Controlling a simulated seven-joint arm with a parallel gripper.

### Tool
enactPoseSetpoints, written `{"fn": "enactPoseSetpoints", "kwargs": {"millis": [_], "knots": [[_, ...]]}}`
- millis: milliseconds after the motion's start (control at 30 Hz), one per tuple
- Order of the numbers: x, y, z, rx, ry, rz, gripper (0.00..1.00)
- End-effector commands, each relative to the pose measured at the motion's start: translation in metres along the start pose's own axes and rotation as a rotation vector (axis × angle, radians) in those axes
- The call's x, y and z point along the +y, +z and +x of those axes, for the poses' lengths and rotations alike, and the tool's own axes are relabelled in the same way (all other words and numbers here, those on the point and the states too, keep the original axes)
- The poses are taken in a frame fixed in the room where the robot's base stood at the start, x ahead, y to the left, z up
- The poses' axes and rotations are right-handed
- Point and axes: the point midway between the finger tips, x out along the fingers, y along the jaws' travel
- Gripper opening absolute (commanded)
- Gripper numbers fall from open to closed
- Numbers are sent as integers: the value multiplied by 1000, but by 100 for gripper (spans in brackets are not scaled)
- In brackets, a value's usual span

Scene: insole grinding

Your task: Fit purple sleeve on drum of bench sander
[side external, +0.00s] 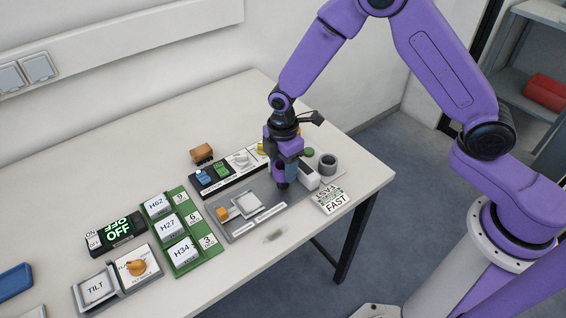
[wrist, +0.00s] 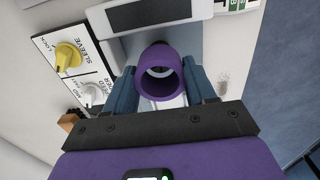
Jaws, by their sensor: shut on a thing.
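My gripper (wrist: 160,78) is shut on the purple sleeve (wrist: 160,95), a hollow ring between its two blue-grey fingers in the wrist view. The sleeve's open end faces the camera, and something pale shows through its bore. In the side view my gripper (side external: 284,178) is low over the right end of the grey sander base (side external: 236,232), beside a white block (side external: 309,177). The drum cannot be made out; my gripper and the sleeve block that area. A yellow knob (wrist: 68,56) marked SLEEVE and LOCK is on the panel at left in the wrist view.
The black control panel (side external: 238,184) runs behind the base. A green rack (side external: 181,233) of labelled blocks and an OFF display (side external: 118,232) stand left. The front table is mostly clear.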

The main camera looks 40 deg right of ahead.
Motion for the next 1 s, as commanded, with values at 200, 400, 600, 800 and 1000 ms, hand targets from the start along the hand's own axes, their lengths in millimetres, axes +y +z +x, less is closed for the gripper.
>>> {"fn": "enactPoseSetpoints", "kwargs": {"millis": [200,400,600,800,1000], "knots": [[0,0,4,0,-1,0,26],[0,0,5,0,0,0,26],[0,0,5,0,0,0,26],[0,0,8,0,0,0,26],[0,0,13,0,0,-1,26]]}}
